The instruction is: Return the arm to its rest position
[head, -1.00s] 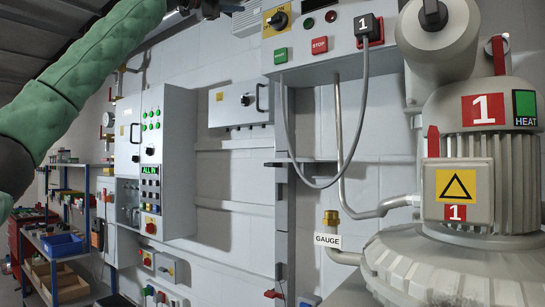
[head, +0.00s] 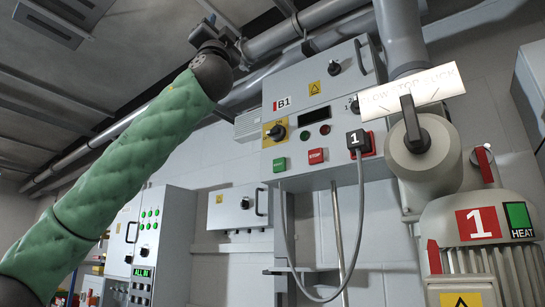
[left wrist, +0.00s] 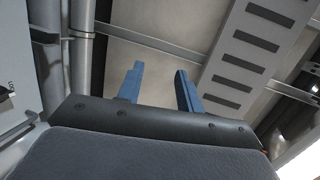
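My left arm, in a green padded sleeve, comes in from the left in the head view and slants up to the right. My left gripper (head: 212,28) is at its upper end, raised high near the pipes under the ceiling. It is small and dark there. In the left wrist view the two blue fingers of this gripper (left wrist: 158,82) stand apart with nothing between them, pointing toward the ceiling. My right arm and right gripper are in neither view.
Ceiling pipes (head: 290,35) run close behind the left gripper. A grey control box B1 (head: 345,90) with a plugged cable hangs on the wall. A blower marked 1 (head: 478,225) stands at right. A cabinet with green lights (head: 165,225) is at lower left.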

